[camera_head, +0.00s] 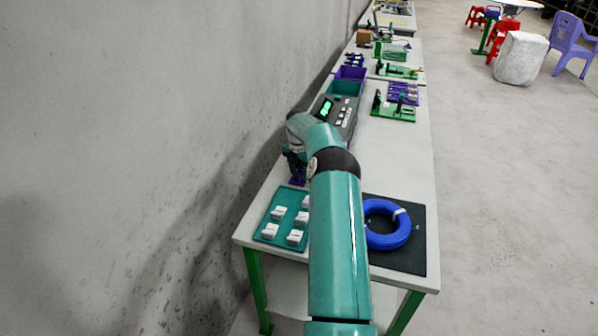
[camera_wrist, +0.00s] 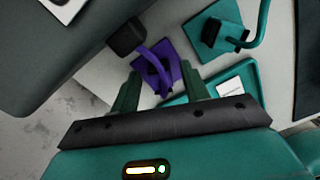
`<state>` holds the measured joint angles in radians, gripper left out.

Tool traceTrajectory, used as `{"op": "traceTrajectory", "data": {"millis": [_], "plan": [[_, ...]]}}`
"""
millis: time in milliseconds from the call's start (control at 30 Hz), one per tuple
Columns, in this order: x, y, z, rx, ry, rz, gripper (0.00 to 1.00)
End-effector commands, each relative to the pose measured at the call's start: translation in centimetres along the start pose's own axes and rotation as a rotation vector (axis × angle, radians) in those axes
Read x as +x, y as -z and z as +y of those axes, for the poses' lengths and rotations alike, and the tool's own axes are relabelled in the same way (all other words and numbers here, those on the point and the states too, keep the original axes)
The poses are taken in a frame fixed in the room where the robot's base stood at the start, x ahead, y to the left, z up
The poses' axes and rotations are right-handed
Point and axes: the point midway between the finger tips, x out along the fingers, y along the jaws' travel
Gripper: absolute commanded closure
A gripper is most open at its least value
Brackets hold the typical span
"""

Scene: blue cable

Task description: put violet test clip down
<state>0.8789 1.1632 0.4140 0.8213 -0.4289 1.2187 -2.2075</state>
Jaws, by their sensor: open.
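The violet test clip (camera_wrist: 170,66) stands on the pale bench top in the wrist view, with a violet plate and a curved violet lead running to a dark block. My gripper (camera_wrist: 160,72) is open, one finger on each side of the clip. I cannot tell whether either finger touches it. In the head view a small violet part of the clip (camera_head: 298,181) shows just below my gripper (camera_head: 295,165), which is mostly hidden by my arm. A similar teal clip (camera_wrist: 213,36) with a curved teal lead lies to the right in the wrist view.
A grey tester with a green display (camera_head: 338,112) stands just beyond the clip. A teal tray (camera_head: 270,216) with several white blocks lies nearer. A blue cable coil (camera_head: 388,240) rests on a black mat (camera_head: 412,262) to the right. The bench middle is clear.

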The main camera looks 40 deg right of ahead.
Motion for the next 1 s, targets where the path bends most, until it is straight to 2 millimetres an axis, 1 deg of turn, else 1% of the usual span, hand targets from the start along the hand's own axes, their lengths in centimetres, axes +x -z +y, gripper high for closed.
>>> {"op": "traceTrajectory", "data": {"millis": [67,167,267,500,600,733,900,967,1000], "plan": [[-0.5,-0.1,0.0,0.0,-0.001,-0.002,0.55],[-1.9,-0.1,0.0,0.0,-0.002,-0.003,0.55],[-3.8,0.0,0.0,0.0,-0.002,-0.003,0.55],[-9.0,0.0,0.1,0.0,-0.003,-0.003,0.55],[-10.6,-0.1,0.0,0.0,-0.001,-0.003,0.55],[-11.9,-0.1,0.0,0.0,-0.001,-0.002,0.55],[-12.3,0.0,0.0,0.0,0.0,0.0,0.55],[-12.6,0.3,0.2,0.003,-0.001,-0.003,0.55],[-13.1,0.8,0.5,0.008,-0.003,-0.007,0.55]]}}
